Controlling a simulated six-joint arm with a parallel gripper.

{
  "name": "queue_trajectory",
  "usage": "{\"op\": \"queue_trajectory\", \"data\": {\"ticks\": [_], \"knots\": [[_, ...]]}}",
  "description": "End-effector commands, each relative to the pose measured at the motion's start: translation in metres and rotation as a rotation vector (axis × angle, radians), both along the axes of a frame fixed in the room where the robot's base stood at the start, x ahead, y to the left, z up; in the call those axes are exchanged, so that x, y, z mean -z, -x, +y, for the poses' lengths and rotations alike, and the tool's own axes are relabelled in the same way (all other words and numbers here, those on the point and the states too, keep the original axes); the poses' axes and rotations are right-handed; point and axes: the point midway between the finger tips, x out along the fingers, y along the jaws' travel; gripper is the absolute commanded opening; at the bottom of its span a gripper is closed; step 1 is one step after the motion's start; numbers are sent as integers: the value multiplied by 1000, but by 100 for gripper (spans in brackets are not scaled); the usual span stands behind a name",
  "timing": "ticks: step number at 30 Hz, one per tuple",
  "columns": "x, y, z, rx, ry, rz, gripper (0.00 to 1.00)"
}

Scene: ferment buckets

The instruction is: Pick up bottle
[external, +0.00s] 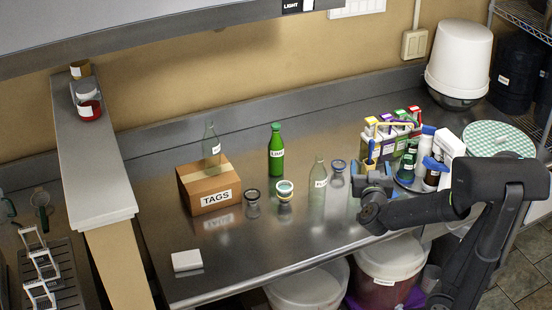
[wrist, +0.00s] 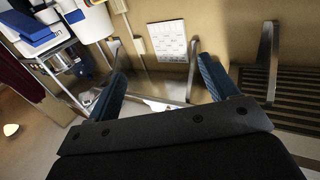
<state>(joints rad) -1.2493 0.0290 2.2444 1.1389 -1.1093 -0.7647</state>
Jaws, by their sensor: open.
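Several bottles stand on the steel counter in the external view. A green bottle (external: 276,152) with a white label stands upright at the middle. A clear glass bottle (external: 318,182) with a label stands to its right and nearer the front. Another clear bottle (external: 211,146) stands on a cardboard box marked TAGS (external: 208,188). My gripper (external: 372,162) is to the right of the clear counter bottle, apart from it and in front of the caddy. In the wrist view my gripper (wrist: 163,72) shows two blue fingers spread apart, with no bottle between them.
Small jars (external: 285,190) stand between the bottles. A caddy with cartons and bottles (external: 394,135) is behind my gripper. A white block (external: 187,261) lies at the front left. The counter's front middle is clear. White buckets (external: 392,258) stand below the front edge.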

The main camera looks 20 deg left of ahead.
Motion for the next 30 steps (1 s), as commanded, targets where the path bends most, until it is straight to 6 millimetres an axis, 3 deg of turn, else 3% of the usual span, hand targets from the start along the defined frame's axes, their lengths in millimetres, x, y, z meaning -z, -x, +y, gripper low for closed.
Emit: {"op": "queue_trajectory", "data": {"ticks": [18,24,30], "knots": [[138,0,1,-4,9,0,79],[162,0,1,-4,3,-2,79],[167,-8,3,-3,-1,-2,79]]}}
